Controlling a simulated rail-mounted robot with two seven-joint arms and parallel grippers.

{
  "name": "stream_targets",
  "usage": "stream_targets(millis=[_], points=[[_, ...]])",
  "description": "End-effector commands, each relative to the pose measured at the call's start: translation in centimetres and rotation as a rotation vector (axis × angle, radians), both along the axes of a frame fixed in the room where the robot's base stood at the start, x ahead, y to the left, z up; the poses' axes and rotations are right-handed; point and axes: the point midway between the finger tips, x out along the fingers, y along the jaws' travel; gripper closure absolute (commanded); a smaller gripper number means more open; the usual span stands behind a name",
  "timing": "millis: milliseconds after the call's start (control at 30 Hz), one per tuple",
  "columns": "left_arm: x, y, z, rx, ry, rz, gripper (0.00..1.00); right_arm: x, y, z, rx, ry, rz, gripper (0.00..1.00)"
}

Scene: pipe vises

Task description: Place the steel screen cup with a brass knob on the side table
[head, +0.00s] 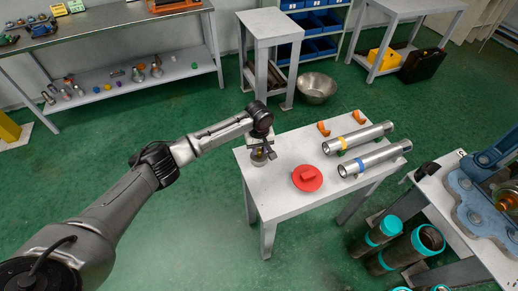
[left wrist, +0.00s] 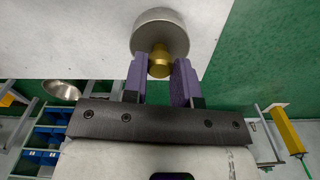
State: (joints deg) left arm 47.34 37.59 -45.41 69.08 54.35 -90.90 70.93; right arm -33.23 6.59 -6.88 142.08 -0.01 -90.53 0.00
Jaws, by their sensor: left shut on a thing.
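The steel screen cup (left wrist: 160,28) is a round grey cup with a brass knob (left wrist: 160,62). My left gripper (left wrist: 159,76) is shut on the knob, with one purple finger on each side of it. In the head view my left gripper (head: 264,146) is at the back left corner of a white-topped table (head: 274,189). The cup (head: 259,159) shows just below the fingers, partly hidden by them. I cannot tell whether it touches the table top. My right gripper is not in view.
A red round piece (head: 307,179), two steel tubes (head: 358,137) and small orange pieces (head: 323,129) occupy the table's middle and right. Its front left is bare. A metal bowl (head: 316,88) stands on the floor behind. A blue vise (head: 480,190) is at the right.

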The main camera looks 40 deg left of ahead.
Motion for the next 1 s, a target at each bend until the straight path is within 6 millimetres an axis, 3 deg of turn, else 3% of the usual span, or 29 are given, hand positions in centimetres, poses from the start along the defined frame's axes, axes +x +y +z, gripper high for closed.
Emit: stream_targets(millis=[300,333,567,867,1000], points=[[0.0,-0.1,-0.1,-0.001,0.001,0.000,1.00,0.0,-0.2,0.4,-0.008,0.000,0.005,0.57],[0.0,0.0,-0.2,-0.001,0.001,-0.001,0.72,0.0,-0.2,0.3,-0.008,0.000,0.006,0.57],[0.0,0.0,-0.2,0.000,0.000,0.000,0.50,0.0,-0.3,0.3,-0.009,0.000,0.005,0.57],[0.0,0.0,-0.1,0.000,-0.001,0.000,0.48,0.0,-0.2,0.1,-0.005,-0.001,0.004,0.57],[0.0,0.0,1.6,0.000,-0.001,-0.001,0.48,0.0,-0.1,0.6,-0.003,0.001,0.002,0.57]])
